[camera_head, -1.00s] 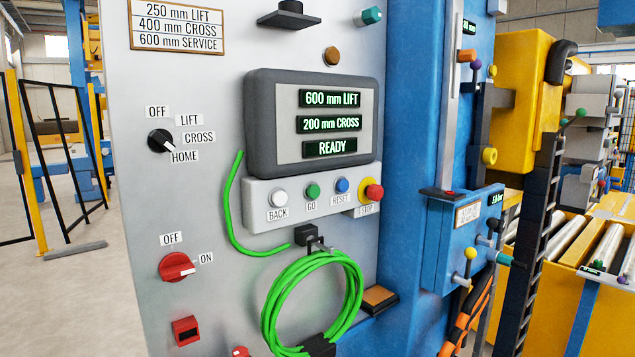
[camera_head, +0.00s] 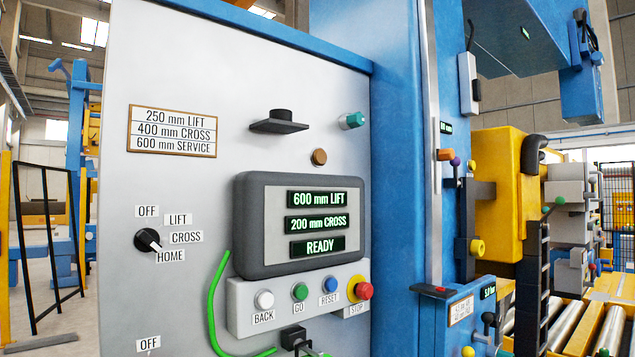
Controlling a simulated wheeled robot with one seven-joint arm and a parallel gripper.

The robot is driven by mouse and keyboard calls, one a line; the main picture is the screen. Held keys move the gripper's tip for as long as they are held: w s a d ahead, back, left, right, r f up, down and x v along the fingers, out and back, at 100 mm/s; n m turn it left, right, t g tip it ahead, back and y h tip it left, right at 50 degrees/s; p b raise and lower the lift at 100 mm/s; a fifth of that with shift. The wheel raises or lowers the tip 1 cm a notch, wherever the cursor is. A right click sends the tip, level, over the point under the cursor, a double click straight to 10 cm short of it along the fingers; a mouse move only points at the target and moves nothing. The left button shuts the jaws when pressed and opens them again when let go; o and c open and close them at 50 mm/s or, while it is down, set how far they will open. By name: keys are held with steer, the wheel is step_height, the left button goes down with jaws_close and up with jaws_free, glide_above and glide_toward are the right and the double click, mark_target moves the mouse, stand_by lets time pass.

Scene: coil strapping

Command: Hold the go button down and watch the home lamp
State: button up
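The green go button (camera_head: 300,291), labelled GO, is on the grey button strip (camera_head: 240,305), between the white BACK button (camera_head: 264,299) and the blue RESET button (camera_head: 329,285). No lamp is labelled home. A dull amber round lamp or cap (camera_head: 319,157) sits above the display, and a teal one (camera_head: 352,120) sticks out at the panel's upper right. The display (camera_head: 255,225) reads 600 mm LIFT, 200 mm CROSS and READY. The black selector knob (camera_head: 147,239) has its pointer towards HOME. My gripper is not in view, and nothing touches the go button.
A red stop button (camera_head: 363,291) on a yellow base is at the strip's right end. A green hose (camera_head: 214,310) hangs below the display. A black bracket (camera_head: 280,124) juts out above it. Blue machine uprights (camera_head: 398,180) and a yellow housing (camera_head: 500,190) stand right.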

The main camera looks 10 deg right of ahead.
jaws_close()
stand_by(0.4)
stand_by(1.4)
